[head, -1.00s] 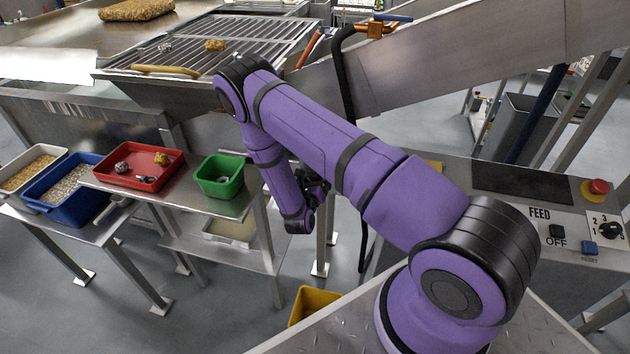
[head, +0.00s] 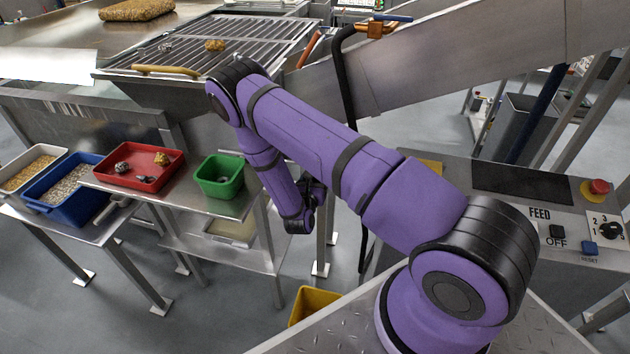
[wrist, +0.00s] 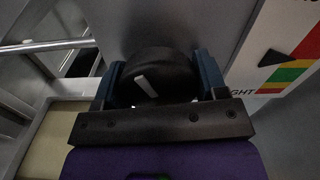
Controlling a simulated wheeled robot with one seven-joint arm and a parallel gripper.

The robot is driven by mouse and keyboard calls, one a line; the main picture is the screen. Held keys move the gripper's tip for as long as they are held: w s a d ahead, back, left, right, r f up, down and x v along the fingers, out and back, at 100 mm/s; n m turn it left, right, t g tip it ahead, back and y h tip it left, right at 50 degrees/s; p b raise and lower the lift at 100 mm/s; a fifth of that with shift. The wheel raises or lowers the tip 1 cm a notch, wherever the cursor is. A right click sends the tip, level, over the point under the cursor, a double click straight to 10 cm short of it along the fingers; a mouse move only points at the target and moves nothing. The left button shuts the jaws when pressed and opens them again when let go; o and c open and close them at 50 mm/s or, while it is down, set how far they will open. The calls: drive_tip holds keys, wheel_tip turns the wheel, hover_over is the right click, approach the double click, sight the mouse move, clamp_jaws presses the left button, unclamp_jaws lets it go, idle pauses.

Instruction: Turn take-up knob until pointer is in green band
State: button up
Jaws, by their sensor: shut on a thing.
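In the wrist view, the take-up knob (wrist: 165,68) is round and black with a white mark on its face. The mark slants from upper left to lower right. My gripper (wrist: 155,82) is shut on the knob, with one blue finger on each side. To the right, a white scale plate (wrist: 262,58) carries red, yellow and green bands, the green band (wrist: 290,75) lying between yellow ones. The black pointer (wrist: 272,57) sits left of the bands, nearer the upper red and yellow than the green. In the head view the knob is hidden and my gripper is hard to make out.
In the head view, a green bin (head: 220,178) and a red tray (head: 140,168) stand on the steel bench left of my arm. A yellow bin (head: 314,302) is on the floor. A control panel with a red stop button (head: 598,187) is at right.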

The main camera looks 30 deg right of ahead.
drive_tip(key=m, duration=0.4)
drive_tip(key=shift+a+m, duration=0.1)
drive_tip(key=shift+m, duration=0.3)
drive_tip(key=m, duration=0.3)
drive_tip(key=shift+w+m, duration=0.1)
drive_tip(key=shift+m, duration=0.2)
drive_tip(key=m, duration=0.4)
drive_tip(key=shift+a, duration=0.1)
drive_tip(key=m, duration=0.4)
drive_tip(key=shift+r, duration=0.1)
drive_tip(key=m, duration=0.4)
drive_tip(key=shift+r+m, duration=0.1)
drive_tip(key=shift+m, duration=0.2)
drive_tip(key=m, duration=0.3)
drive_tip(key=shift+m, duration=0.4)
drive_tip(key=m, duration=0.4)
drive_tip(key=shift+r, duration=0.1)
drive_tip(key=shift+m, duration=1.8)
